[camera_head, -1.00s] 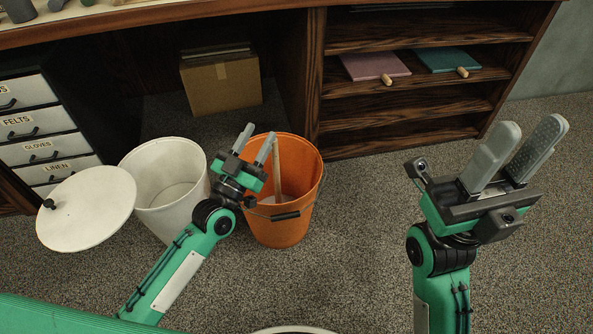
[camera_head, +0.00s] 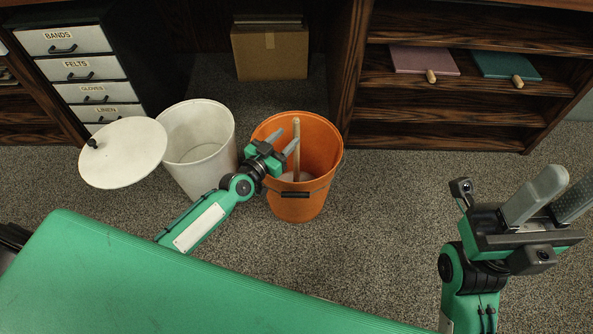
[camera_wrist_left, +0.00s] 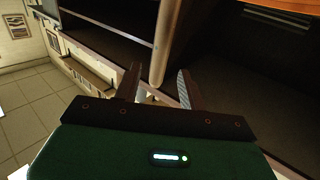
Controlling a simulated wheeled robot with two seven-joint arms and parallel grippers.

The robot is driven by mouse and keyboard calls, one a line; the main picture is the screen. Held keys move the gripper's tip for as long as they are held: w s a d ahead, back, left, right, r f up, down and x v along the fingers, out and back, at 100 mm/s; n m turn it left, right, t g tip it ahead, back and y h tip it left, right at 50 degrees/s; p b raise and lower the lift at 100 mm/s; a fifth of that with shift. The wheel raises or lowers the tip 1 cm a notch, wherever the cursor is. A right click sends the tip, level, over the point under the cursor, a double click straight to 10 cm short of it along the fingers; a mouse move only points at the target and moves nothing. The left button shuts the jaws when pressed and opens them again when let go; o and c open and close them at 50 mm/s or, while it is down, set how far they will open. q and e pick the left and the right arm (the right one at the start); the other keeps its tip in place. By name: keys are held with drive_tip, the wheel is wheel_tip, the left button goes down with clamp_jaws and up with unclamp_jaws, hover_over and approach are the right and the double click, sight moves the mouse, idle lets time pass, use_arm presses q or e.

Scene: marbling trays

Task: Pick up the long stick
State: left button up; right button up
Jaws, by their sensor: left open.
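The long stick (camera_head: 296,160) is pale wood and stands nearly upright in the orange bucket (camera_head: 318,195), its upper end above the rim. My left gripper (camera_head: 286,140) is open at the bucket's left side, its fingers reaching over the rim toward the stick. In the left wrist view the stick (camera_wrist_left: 164,40) runs down to the gap between the open fingertips (camera_wrist_left: 158,84). I cannot tell whether it is touched. My right gripper (camera_head: 558,190) is open and empty at the right, far from the bucket.
A white bin (camera_head: 203,160) stands just left of the bucket, with a round white lid (camera_head: 125,155) beside it. A cardboard box (camera_head: 270,55) is behind. A dark wooden shelf (camera_head: 440,140) stands at the back right. The carpet right of the bucket is clear.

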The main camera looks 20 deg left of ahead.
sight(294, 131)
use_arm(q)
drive_tip(key=shift+b+x, duration=0.55)
drive_tip(key=shift+x, duration=2.25)
drive_tip(key=shift+s+r, duration=0.1)
drive_tip(key=shift+c, duration=0.2)
clamp_jaws()
